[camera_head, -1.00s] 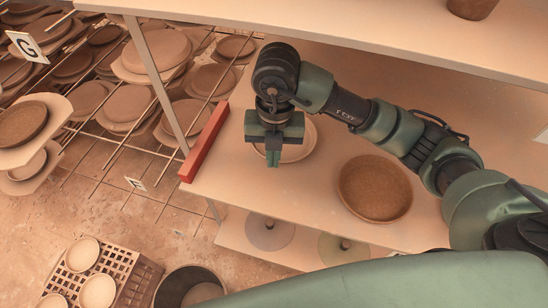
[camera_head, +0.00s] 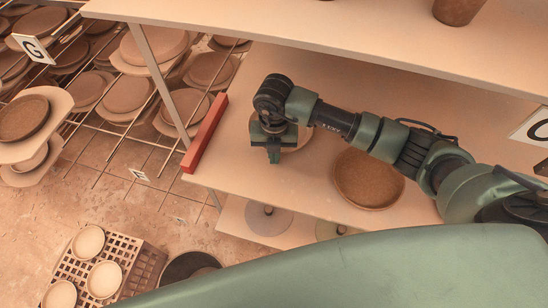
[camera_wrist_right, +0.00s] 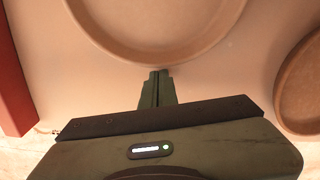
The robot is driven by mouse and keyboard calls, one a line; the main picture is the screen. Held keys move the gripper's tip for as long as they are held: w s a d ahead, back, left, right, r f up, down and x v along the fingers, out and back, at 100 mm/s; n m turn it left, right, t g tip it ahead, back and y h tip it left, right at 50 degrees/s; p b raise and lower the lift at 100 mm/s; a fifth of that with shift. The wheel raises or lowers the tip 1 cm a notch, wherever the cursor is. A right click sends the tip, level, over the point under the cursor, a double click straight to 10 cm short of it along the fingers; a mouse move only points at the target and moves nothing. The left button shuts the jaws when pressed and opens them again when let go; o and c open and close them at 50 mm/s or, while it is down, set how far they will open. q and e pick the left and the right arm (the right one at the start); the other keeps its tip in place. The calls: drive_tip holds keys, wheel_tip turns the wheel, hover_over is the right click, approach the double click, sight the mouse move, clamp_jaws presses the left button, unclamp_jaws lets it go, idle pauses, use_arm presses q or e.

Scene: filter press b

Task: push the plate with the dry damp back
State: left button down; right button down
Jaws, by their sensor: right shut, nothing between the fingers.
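A pale, shallow round plate (camera_head: 299,139) lies on the shelf board, partly hidden behind my right gripper in the head view. A darker brown plate (camera_head: 367,179) lies to its right, partly under my right arm. My right gripper (camera_head: 274,158) is shut and empty, pointing down at the near side of the pale plate. In the right wrist view the closed fingertips (camera_wrist_right: 159,74) sit at the pale plate's near rim (camera_wrist_right: 157,57); I cannot tell if they touch. The darker plate (camera_wrist_right: 304,90) shows at the right there. My left gripper is not in view.
A red bar (camera_head: 205,134) runs along the board's left end. An upper shelf (camera_head: 340,38) overhangs the back. A rack with several plates (camera_head: 150,80) stands left. A crate with pale dishes (camera_head: 125,262) is on the floor. Bare board (camera_head: 225,165) lies in front of the gripper.

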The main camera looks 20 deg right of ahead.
idle(0.3)
drive_tip(key=shift+w+d+f+b, duration=0.1)
drive_tip(key=shift+w+d+b, duration=0.15)
drive_tip(key=shift+w+b, duration=0.35)
drive_tip(key=shift+w+d+b, duration=0.2)
drive_tip(key=shift+w+b, duration=0.3)
drive_tip(key=shift+w, duration=0.2)
